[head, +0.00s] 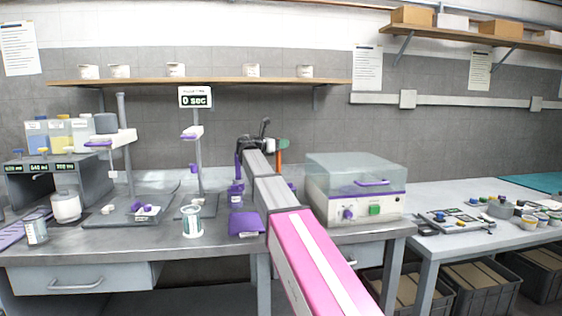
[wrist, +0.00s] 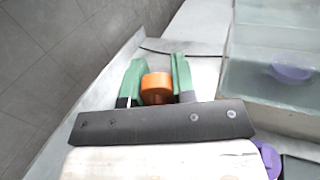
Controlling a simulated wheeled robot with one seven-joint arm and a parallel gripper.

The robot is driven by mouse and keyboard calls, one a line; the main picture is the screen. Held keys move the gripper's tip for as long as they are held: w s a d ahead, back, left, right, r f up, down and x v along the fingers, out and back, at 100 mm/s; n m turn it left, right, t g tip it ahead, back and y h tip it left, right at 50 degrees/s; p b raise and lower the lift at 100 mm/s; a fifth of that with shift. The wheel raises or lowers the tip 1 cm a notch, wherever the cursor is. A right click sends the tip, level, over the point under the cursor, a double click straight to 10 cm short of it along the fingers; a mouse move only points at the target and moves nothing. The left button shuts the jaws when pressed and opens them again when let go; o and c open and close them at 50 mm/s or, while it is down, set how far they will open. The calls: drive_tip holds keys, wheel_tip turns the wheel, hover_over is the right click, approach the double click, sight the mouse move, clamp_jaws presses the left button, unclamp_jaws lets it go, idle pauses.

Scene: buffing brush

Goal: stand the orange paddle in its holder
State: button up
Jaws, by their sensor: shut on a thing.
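The orange paddle (head: 280,158) shows in the head view as a short upright orange piece beneath my gripper (head: 282,144), above the rear of the bench and left of the clear-lidded machine. In the wrist view, the green fingers of my gripper (wrist: 156,82) are closed on both sides of the orange paddle (wrist: 156,90), whose rounded end faces the camera. The rest of the paddle is hidden there. Small purple pieces (head: 236,195) stand on the bench left of my arm. I cannot tell which thing is the paddle's holder; my arm hides part of that area.
The clear-lidded machine (head: 356,190) stands close on the right; its lid also shows in the wrist view (wrist: 270,85). A purple block (head: 246,224) lies near the bench front. A glass jar (head: 192,222) and grey stands (head: 198,170) are to the left.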

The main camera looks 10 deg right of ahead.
sight(277, 155)
drive_tip(key=shift+f, duration=2.6)
drive_tip(key=o, duration=0.9)
drive_tip(key=shift+f, duration=0.15)
drive_tip(key=v, duration=1.2)
